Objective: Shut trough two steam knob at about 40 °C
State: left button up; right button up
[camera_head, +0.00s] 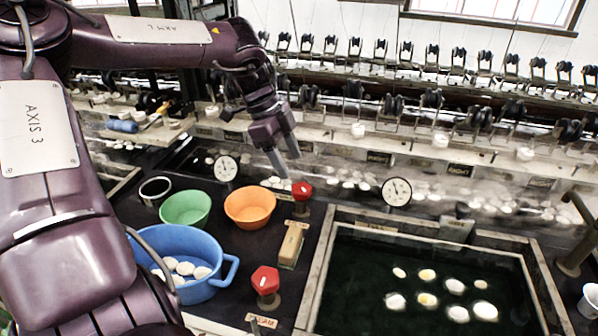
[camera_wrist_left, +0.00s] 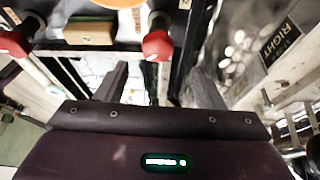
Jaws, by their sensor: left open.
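A red steam knob (camera_head: 302,189) stands on the dark bench beside the orange bowl, near the upper left corner of the front trough. A second red knob (camera_head: 265,280) stands nearer, left of that trough, with a small label in front of it. My left gripper (camera_head: 283,162) is open and empty, its fingers pointing down just above and behind the far knob. In the left wrist view one red knob (camera_wrist_left: 157,45) shows ahead between the open fingers (camera_wrist_left: 157,72). Dial gauges (camera_head: 226,168) and (camera_head: 397,191) stand behind; their readings are too small to tell. My right gripper is out of view.
The front trough (camera_head: 322,270) holds dark water with several cocoons. A blue basin (camera_head: 178,245), a green bowl (camera_head: 186,208), an orange bowl (camera_head: 250,207), a metal cup (camera_head: 155,190) and a tan block (camera_head: 292,244) crowd the bench. Reeling gear lines the back.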

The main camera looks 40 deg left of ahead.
aim_at(301, 187)
pick_arm(q)
jog(key=x, duration=0.6)
jog(key=shift+s+d+f, duration=0.1)
jog(key=shift+s+d, duration=0.05)
jog(key=shift+d+f, duration=0.15)
jog(key=shift+f, duration=0.15)
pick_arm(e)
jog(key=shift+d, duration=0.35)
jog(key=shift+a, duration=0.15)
pick_arm(q)
jog(key=c, duration=1)
jog(key=shift+o, duration=0.2)
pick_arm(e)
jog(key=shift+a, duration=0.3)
